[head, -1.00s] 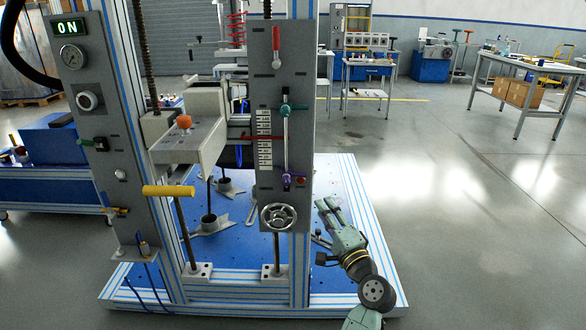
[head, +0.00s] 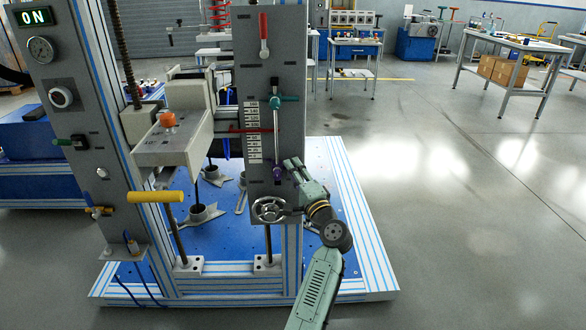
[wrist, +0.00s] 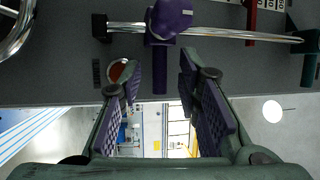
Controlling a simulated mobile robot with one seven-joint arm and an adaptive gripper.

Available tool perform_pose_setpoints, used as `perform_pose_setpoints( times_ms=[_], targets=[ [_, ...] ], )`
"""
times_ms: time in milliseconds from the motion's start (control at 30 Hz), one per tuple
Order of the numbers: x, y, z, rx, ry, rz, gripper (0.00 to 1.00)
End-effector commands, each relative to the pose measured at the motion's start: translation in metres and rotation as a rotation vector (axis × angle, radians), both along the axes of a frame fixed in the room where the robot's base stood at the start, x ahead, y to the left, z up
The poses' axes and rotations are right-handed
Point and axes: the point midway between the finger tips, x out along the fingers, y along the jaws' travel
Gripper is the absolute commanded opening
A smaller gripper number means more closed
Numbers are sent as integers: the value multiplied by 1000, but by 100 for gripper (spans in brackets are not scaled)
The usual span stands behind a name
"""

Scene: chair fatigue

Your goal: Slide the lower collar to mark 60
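The purple lower collar (head: 277,173) sits near the bottom of a vertical silver rod (head: 276,138) on the grey panel. The teal upper collar (head: 284,98) is at the rod's top. A white mark scale (head: 253,135) stands left of the rod; its numbers are too small to read. My gripper (head: 291,163) is just right of the purple collar. In the wrist view my gripper (wrist: 159,65) is open, and the purple collar (wrist: 170,18) lies ahead, its handle appearing between the fingertips. I cannot tell whether they touch it. The teal collar (wrist: 308,42) is at the right edge.
A red pointer (head: 250,129) crosses the scale. A silver handwheel (head: 269,209) is below the rod. A red button (wrist: 118,69) is close behind the left finger in the wrist view. A red lever (head: 263,35) is higher on the panel. The floor at right is free.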

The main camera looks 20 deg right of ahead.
Motion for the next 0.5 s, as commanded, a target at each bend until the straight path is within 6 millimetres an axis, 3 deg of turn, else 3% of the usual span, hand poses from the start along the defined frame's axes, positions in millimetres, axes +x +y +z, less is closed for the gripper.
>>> perform_pose_setpoints(
  times_ms=[367,500],
  targets=[
    [6,1,1,-1,0,0,31],
    [6,1,1,-1,0,0,22]
  ],
)
